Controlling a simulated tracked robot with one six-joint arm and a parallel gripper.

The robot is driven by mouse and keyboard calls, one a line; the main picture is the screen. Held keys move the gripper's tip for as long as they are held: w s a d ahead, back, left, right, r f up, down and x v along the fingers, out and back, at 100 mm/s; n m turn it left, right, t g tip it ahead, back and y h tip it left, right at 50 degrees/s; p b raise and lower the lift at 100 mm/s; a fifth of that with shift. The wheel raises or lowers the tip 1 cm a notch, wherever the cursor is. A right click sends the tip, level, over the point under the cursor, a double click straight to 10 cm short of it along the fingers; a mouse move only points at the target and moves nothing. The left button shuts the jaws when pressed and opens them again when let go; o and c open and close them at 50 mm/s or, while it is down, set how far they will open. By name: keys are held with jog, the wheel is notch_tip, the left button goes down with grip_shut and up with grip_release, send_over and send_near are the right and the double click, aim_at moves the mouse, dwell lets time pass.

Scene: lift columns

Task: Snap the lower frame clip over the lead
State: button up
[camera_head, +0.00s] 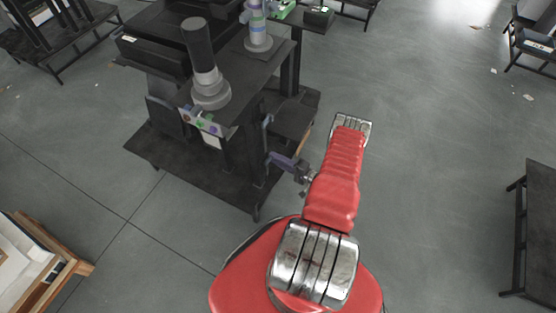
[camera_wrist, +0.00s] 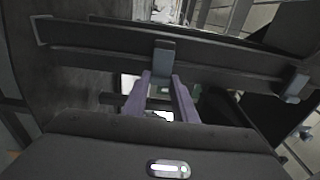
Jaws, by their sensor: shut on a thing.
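My gripper (camera_wrist: 162,77) shows in the wrist view as two purple fingers with their tips at a small grey-blue clip (camera_wrist: 164,52) on a long dark frame bar (camera_wrist: 105,43). The fingers are shut on this clip, one at each side of it. A second grey-blue clip (camera_wrist: 296,86) sits near the bar's right end. In the head view my gripper (camera_head: 274,157) reaches left to the right side of the dark lift column stand (camera_head: 243,150). I cannot make out the lead in either view; the fingers and bar may hide it.
A grey cylinder (camera_head: 203,62) stands on top of the dark stand, above a panel with coloured buttons (camera_head: 202,123). A wooden-edged table (camera_head: 45,262) is at the lower left and a dark table (camera_head: 535,235) at the right. The floor between is mostly clear.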

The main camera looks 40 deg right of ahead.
jog(key=shift+f, duration=0.15)
jog(key=o, duration=1)
jog(key=shift+o, duration=0.2)
jog(key=shift+s, duration=0.15)
jog(key=v, duration=1.3)
jog(key=shift+s, duration=0.3)
jog(key=shift+d, duration=0.15)
